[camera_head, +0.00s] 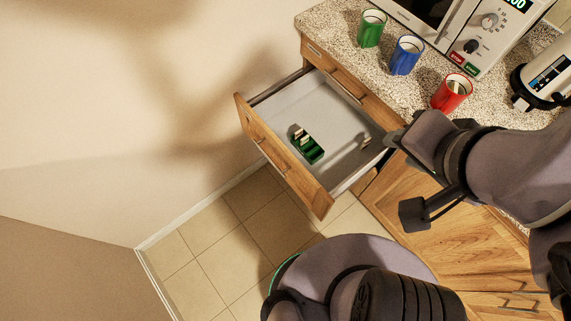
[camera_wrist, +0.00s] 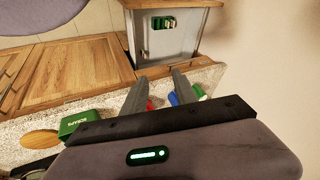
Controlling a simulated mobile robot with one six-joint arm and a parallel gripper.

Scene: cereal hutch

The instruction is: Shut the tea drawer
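My gripper (camera_head: 388,140) is near the drawer's right rear corner, by the counter edge. In the wrist view my gripper (camera_wrist: 158,75) has its two fingers apart, with nothing held between them. Whether it touches the drawer cannot be told.
Green (camera_head: 371,28), blue (camera_head: 406,56) and red (camera_head: 452,92) mugs stand on the speckled counter (camera_head: 335,25). A green scraps bin (camera_wrist: 78,123) shows in the wrist view. Tiled floor before the drawer is clear.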

